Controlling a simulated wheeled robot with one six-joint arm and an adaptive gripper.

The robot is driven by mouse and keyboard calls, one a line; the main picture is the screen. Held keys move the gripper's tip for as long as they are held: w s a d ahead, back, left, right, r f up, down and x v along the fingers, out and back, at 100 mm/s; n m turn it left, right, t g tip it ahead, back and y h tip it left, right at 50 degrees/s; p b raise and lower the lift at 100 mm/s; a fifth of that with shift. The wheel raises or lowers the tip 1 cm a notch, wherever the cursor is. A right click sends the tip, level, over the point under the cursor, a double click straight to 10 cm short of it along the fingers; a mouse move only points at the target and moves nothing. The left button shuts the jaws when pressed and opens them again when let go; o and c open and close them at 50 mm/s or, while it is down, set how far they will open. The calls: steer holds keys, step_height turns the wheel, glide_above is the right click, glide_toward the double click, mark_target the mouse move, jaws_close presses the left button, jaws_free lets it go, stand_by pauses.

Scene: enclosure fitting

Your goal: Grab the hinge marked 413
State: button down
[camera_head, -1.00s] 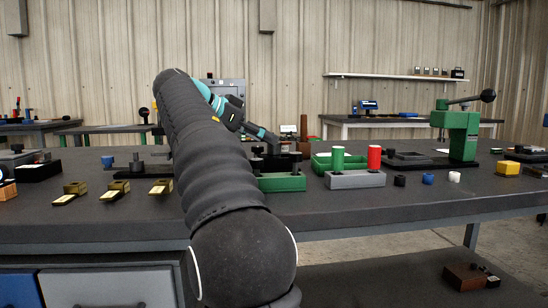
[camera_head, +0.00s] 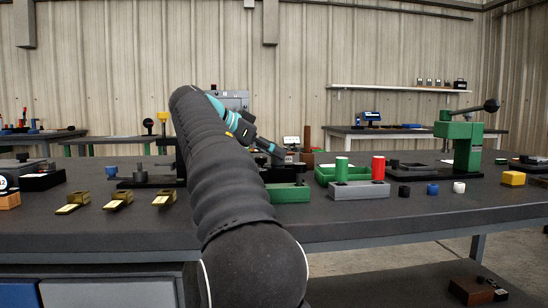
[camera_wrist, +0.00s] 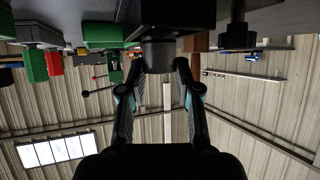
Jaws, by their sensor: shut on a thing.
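Three small brass hinge-like pieces with pale labels lie in a row at the left of the bench: a left one (camera_head: 72,203), a middle one (camera_head: 118,200) and a right one (camera_head: 165,198). Their numbers are too small to read, so I cannot tell which is 413. My gripper (camera_wrist: 158,70) is away from them, right of the arm in the head view. In the wrist view its fingers are shut on a dark grey cylindrical knob (camera_wrist: 158,52), which sits against a black block (camera_wrist: 165,17). In the head view the fingertips are hard to make out.
A green block (camera_head: 289,194), a grey holder (camera_head: 358,190) with a green and a red cylinder, and a green tray (camera_head: 326,176) stand right of my arm. A green press (camera_head: 466,145) is farther right. Bare bench lies along the front.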

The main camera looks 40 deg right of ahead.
step_height(320, 180, up, 18)
steer(key=p, duration=1.1)
